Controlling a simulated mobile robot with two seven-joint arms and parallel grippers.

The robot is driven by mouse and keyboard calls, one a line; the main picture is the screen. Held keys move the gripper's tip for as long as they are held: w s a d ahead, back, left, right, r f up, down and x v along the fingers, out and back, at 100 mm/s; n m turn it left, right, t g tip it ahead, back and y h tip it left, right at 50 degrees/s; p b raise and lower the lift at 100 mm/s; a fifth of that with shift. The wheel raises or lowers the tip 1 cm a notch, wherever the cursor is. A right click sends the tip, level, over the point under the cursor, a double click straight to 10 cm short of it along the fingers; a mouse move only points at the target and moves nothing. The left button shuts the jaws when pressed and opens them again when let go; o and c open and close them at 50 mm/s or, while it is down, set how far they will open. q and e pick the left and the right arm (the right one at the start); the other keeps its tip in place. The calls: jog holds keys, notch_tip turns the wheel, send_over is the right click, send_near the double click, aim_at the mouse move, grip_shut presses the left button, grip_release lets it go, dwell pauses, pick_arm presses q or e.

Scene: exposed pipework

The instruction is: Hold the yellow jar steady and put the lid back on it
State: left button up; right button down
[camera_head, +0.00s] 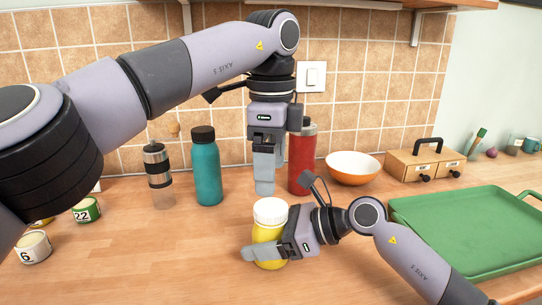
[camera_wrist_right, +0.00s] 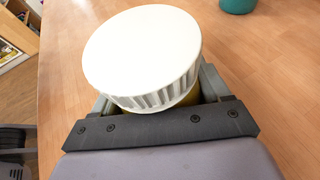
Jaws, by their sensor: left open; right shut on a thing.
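The yellow jar (camera_head: 268,234) stands upright on the wooden counter. Its white ribbed lid (camera_head: 271,211) rests on top of the jar; in the right wrist view the lid (camera_wrist_right: 145,55) hides nearly all of the jar (camera_wrist_right: 186,110). I cannot tell whether the lid is fully seated. My right gripper (camera_head: 254,253) is shut around the jar's body from the right, below the lid. My left gripper (camera_head: 265,188) points down just above the lid, open and apart from it; the gap between its fingers is hard to see from this side.
A teal bottle (camera_head: 206,167), a clear shaker (camera_head: 159,176) and a red bottle (camera_head: 300,160) stand behind. An orange bowl (camera_head: 353,167), a wooden drawer box (camera_head: 425,163) and a green tray (camera_head: 470,225) are at right. Numbered cans (camera_head: 34,247) are at left. The counter left of the jar is clear.

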aim_at(271, 206)
pick_arm(q)
jog(key=shift+f, duration=3.35)
jog(key=c, duration=1.2)
jog(key=shift+o, duration=0.2)
jog(key=m, duration=0.6)
jog(key=shift+m, duration=0.3)
jog(key=o, duration=1.2)
jog(key=shift+r, duration=2.25)
